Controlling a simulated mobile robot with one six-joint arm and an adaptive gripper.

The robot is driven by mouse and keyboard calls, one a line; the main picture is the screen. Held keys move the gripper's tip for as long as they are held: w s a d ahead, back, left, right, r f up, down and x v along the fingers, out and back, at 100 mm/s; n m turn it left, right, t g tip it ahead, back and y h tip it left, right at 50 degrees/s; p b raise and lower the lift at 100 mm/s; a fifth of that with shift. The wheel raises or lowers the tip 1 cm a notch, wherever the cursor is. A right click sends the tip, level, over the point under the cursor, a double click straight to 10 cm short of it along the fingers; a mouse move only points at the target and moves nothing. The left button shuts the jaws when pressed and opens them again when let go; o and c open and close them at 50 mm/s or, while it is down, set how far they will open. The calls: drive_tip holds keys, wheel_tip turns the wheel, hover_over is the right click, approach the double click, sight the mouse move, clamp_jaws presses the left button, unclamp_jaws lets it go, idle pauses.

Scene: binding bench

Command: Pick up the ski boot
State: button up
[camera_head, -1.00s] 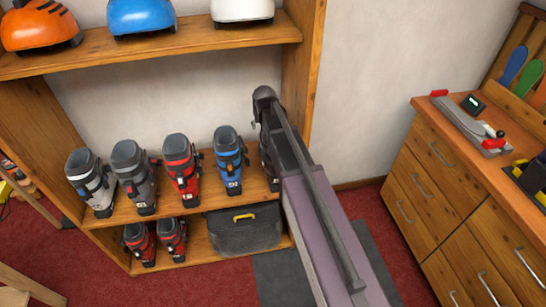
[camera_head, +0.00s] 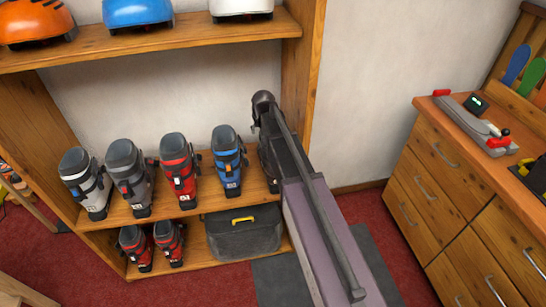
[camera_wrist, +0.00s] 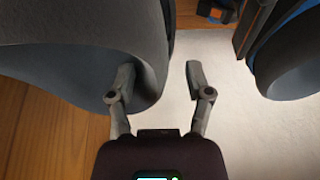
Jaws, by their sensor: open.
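Several ski boots stand in a row on the middle shelf in the head view: a white-and-grey one (camera_head: 88,184), a grey one (camera_head: 128,178), a red one (camera_head: 179,170) and a blue one (camera_head: 228,160). A dark boot (camera_head: 268,165) at the row's right end is mostly hidden by my arm. In the wrist view my gripper (camera_wrist: 161,78) is open. Its left finger overlaps a large dark grey boot (camera_wrist: 75,50), whose rim lies between the fingers; contact cannot be told. The right finger is clear of it. A boot with blue (camera_wrist: 290,65) stands farther right.
Red boots (camera_head: 135,247) and a grey bag (camera_head: 243,232) are on the lower shelf. Helmets (camera_head: 137,12) sit above. The shelf's right upright (camera_head: 304,70) is close to my arm. A wooden drawer bench (camera_head: 440,200) stands right.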

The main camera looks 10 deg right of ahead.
clamp_jaws()
drive_tip(key=shift+r, duration=0.2)
idle(0.5)
drive_tip(key=shift+r+p, duration=1.7)
drive_tip(key=shift+p, duration=0.15)
drive_tip(key=shift+s+f, duration=0.1)
drive_tip(key=shift+s, duration=0.3)
drive_tip(key=s+a+r+p, duration=0.1)
drive_tip(key=s+a, duration=0.1)
drive_tip(key=s, duration=1.3)
drive_tip(key=shift+r, duration=0.25)
drive_tip(key=shift+a, duration=0.1)
